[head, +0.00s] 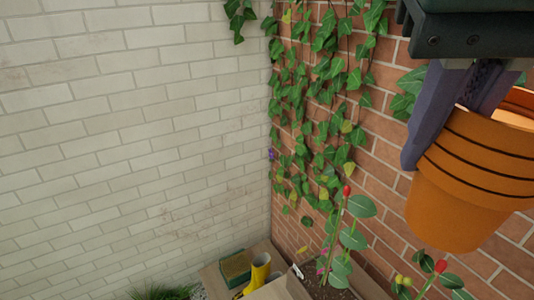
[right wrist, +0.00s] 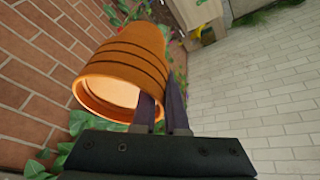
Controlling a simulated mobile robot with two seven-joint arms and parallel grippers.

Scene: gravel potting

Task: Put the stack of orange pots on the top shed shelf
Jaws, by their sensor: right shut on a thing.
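The stack of orange pots (head: 465,180) hangs at the right edge of the head view, off the ground, its open end up and a little tilted. My right gripper (head: 445,115) comes down from the top right and is shut on the pots' rim, one finger outside the wall and the other reaching inside. In the right wrist view the stack (right wrist: 128,65) shows its open mouth towards the camera, with the gripper's fingers (right wrist: 162,115) at the rim. The shed shelf cannot be made out in either view. My left gripper is not in view.
A white brick wall (head: 130,130) fills the left and meets a red brick wall with ivy (head: 320,100). Below are a wooden planter (head: 370,285) with red-budded plants, a yellow boot (head: 258,272) and a green-topped box (head: 235,267). Air left of the pots is clear.

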